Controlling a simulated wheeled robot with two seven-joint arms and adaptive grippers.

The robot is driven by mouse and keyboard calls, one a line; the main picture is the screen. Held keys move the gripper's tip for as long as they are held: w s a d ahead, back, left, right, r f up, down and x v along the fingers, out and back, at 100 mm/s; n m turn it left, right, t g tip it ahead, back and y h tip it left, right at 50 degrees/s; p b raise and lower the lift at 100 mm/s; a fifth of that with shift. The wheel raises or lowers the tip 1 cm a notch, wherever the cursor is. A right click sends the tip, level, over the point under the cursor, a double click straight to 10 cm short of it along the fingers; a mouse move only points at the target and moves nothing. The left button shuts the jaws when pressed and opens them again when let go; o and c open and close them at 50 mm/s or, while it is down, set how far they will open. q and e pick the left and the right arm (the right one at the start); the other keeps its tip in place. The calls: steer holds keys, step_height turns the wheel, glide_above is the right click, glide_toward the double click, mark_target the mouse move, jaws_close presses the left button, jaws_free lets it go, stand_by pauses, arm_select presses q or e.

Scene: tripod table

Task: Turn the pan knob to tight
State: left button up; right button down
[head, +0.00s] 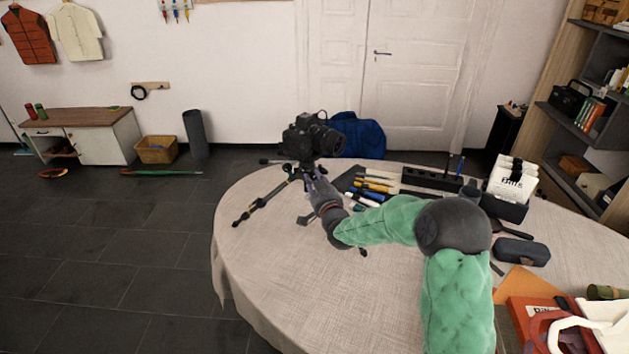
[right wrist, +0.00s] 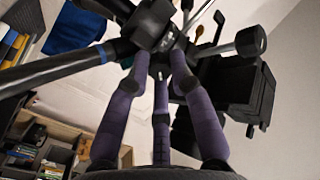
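A black camera (head: 312,137) sits on a small black tripod (head: 262,198) that stands on the round table (head: 270,270). My right arm reaches in from the lower right, and my right gripper (head: 314,182) is at the tripod's upper part, just below the camera. In the right wrist view its purple fingers (right wrist: 160,72) reach up to the tripod head (right wrist: 155,28) and come close together around a small dark part. I cannot tell whether they grip it. The pan knob itself is not clearly visible among the fingers. My left gripper is out of view.
A silver rod with a black end (right wrist: 250,42) sticks out beside the fingers. Pens and markers (head: 372,187), a black organiser (head: 432,180) and a dark case (head: 522,251) lie to the right. The table's left front is clear.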

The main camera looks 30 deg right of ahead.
steer(key=shift+m, duration=0.4)
steer(key=m, duration=0.5)
steer(key=shift+m, duration=0.4)
stand_by(0.4)
steer(key=c, duration=1.4)
jaws_free()
steer(key=shift+o, duration=0.2)
steer(key=shift+s, duration=0.1)
steer(key=s+a, duration=0.2)
steer(key=s, duration=0.9)
steer(key=shift+s+a, duration=0.15)
steer(key=shift+s, duration=0.15)
